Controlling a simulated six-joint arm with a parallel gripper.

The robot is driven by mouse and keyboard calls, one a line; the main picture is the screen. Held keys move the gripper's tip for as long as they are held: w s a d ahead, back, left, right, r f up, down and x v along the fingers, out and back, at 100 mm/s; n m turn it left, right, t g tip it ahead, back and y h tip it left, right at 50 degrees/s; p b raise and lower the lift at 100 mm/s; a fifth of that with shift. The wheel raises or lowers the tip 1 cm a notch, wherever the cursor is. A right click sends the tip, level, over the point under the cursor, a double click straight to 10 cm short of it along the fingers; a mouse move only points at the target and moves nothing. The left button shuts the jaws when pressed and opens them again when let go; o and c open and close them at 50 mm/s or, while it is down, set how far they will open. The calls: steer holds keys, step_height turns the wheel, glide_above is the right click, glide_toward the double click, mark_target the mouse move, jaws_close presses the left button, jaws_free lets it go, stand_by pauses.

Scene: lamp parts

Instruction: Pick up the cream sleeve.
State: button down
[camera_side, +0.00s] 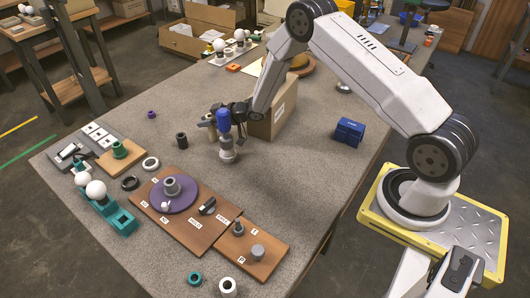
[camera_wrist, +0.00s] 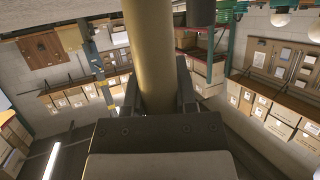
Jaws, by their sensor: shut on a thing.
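The cream sleeve (camera_wrist: 152,45) fills the middle of the wrist view as a smooth tan cylinder running out of the top edge. My gripper (camera_wrist: 158,92) has its dark fingers on either side of it and is shut on it. In the side view my gripper (camera_side: 214,112) is above the grey table, left of the carton. Much of the sleeve is hidden there by my wrist.
A cardboard carton (camera_side: 284,112) stands close behind my wrist. A blue block (camera_side: 348,132) is to the right. Wooden boards (camera_side: 185,232) with lamp parts, a purple disc (camera_side: 173,205) and a teal holder (camera_side: 122,224) lie at the front left.

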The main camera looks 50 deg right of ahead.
step_height(320, 180, up, 10)
stand_by(1.0)
steer(key=shift+r, duration=0.1)
stand_by(0.4)
